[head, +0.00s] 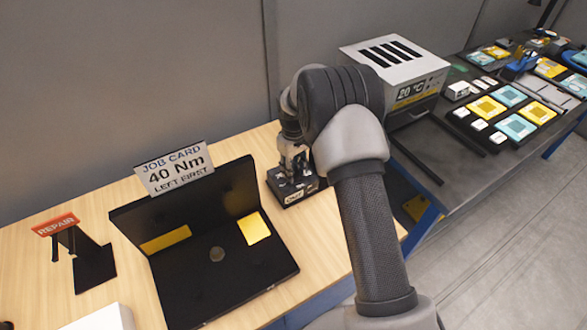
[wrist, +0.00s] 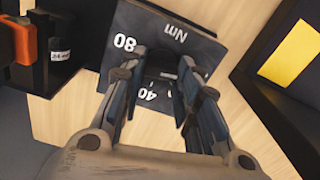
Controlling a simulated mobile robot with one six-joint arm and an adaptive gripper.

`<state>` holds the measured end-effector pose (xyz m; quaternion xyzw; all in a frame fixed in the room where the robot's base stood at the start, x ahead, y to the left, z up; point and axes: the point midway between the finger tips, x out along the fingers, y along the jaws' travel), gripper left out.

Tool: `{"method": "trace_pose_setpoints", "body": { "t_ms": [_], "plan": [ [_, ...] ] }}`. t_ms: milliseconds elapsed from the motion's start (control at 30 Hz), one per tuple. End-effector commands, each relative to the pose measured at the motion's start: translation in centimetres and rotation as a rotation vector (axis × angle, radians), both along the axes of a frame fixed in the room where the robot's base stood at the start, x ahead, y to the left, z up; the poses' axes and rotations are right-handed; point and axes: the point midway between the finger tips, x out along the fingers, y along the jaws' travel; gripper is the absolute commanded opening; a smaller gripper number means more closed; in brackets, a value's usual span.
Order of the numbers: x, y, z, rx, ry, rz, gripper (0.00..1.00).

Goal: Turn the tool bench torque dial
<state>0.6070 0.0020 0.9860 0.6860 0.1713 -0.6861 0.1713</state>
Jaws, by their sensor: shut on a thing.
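The torque dial unit (head: 281,187) is a small dark box on the wooden bench, right of the black open case. In the wrist view its dark face (wrist: 145,22) bears white marks reading 80, Nm and 40. My gripper (head: 293,163) points down over it. In the wrist view, my gripper's fingers (wrist: 165,72) are shut on the dial knob (wrist: 161,74), which is mostly hidden between them. I cannot tell where the knob points. The job card (head: 173,168) reads 40 Nm, left first.
The black case (head: 270,278) lies open with yellow pads inside. A red REPAIR sign (head: 56,224) stands at the left. A grey box reading 20 °C (head: 395,62) and a dark table (head: 440,165) with several coloured tiles are to the right.

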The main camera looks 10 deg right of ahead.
Motion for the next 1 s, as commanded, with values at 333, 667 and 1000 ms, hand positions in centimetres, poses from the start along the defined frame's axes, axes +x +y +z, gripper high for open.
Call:
{"method": "trace_pose_setpoints", "body": {
  "t_ms": [333, 667, 1000],
  "plan": [
    [0.04, 0.00, 0.04, 0.000, -0.001, 0.000, 0.31],
    [0.01, 0.00, 0.02, 0.000, -0.001, 0.000, 0.50],
    [0.05, -0.01, 0.46, 0.000, -0.001, -0.001, 0.50]
  ]
}}
